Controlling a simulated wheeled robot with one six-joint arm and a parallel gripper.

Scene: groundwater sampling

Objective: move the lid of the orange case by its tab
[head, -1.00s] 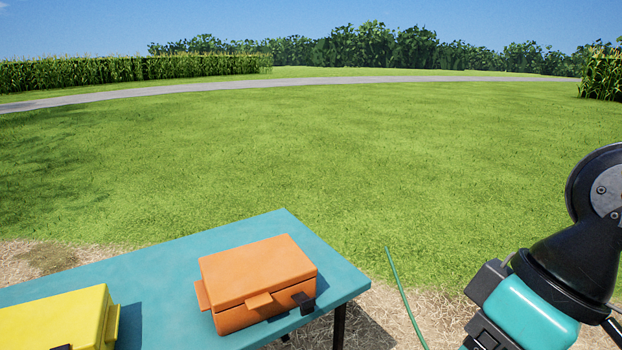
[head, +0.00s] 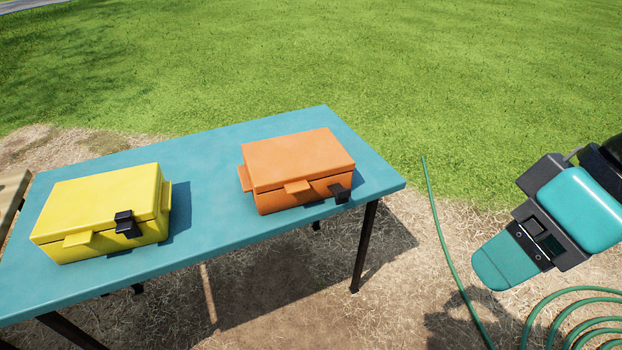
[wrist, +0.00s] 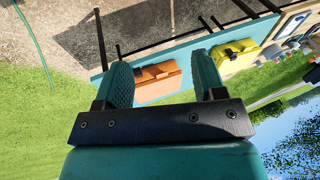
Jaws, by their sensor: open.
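The orange case (head: 300,162) sits on the right part of the blue table (head: 220,232), and its lid (head: 298,157) looks closed. An orange tab (head: 297,187) sticks out at the lid's front edge. A black latch (head: 340,193) is at the front right. My gripper (head: 492,272) is to the right of the table, well apart from the case. In the wrist view, the two teal fingers of my gripper (wrist: 162,72) are spread with nothing held. The orange case (wrist: 158,82) shows between them, farther off; the fingers hide part of its surroundings.
A yellow case (head: 100,212) with a black latch stands on the table's left part. A green hose (head: 440,230) lies on the ground between table and arm, coiled at lower right. Grass behind the table is clear. In the wrist view, a board (wrist: 292,22) stands past the yellow case.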

